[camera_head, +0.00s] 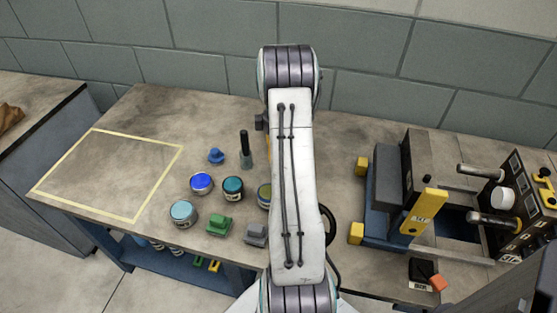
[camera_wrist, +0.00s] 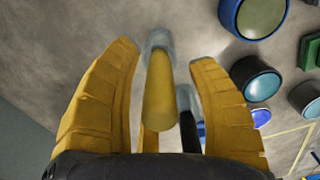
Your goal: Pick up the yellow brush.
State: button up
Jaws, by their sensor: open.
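The yellow brush (camera_wrist: 160,92) shows in the wrist view as a thick yellow handle with a grey, see-through-looking part at its far end. It lies between the two yellow fingers of my gripper (camera_wrist: 165,52), with a gap on both sides. The gripper is open and holds nothing. In the head view my arm hides the yellow brush and most of the gripper.
Near the brushes stand a blue-topped jar (camera_head: 201,183), a teal jar (camera_head: 232,188), a pale blue jar (camera_head: 183,213), a green block (camera_head: 218,225), a grey block (camera_head: 256,234) and a blue knob-like piece (camera_head: 215,156). A machine (camera_head: 390,185) stands right. The taped area (camera_head: 105,172) is empty.

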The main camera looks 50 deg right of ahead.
jog(key=shift+o, duration=0.3)
jog(key=shift+f, duration=0.25)
grip_shut()
